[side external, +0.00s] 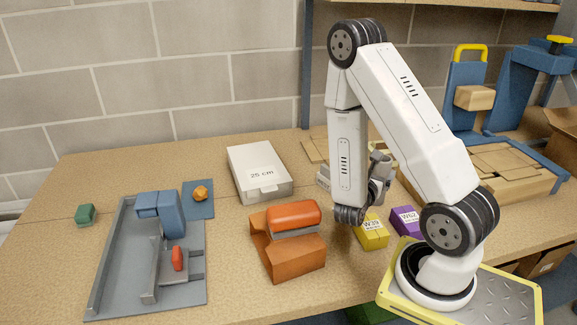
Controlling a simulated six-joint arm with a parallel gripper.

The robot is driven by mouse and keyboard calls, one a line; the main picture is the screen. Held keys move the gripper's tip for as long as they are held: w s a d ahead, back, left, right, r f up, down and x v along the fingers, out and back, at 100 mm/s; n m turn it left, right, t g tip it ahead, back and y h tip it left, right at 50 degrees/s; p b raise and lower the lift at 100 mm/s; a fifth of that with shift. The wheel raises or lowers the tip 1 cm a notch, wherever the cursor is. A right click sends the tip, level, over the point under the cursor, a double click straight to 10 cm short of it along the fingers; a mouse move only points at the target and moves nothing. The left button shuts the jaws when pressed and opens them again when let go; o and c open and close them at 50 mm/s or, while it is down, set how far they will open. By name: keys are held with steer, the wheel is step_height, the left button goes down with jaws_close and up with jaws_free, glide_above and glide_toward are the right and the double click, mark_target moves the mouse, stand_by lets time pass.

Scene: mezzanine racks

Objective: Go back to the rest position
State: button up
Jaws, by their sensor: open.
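My arm is bent, with its upper part raised and its forearm hanging down to a wrist low over the table. My gripper (379,168) shows partly behind the forearm, in grey. Its fingers are small and partly hidden, and I see nothing held in it. It is beyond the yellow block (371,234) and to the left of the purple block (405,220). The forearm hides part of the table behind it.
An orange holder with a rounded top (293,215) stands left of the wrist. A white box marked 25 cm (259,187) lies behind it. A grey tray with a blue device (112,262) is at left. Blue fixtures and wooden pieces (510,170) fill the right.

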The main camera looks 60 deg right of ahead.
mark_target(385, 158)
steer(key=shift+d, duration=0.2)
steer(key=shift+d, duration=3.3)
steer(key=shift+d+f, duration=0.15)
steer(key=shift+d, duration=0.15)
steer(key=shift+a, duration=0.1)
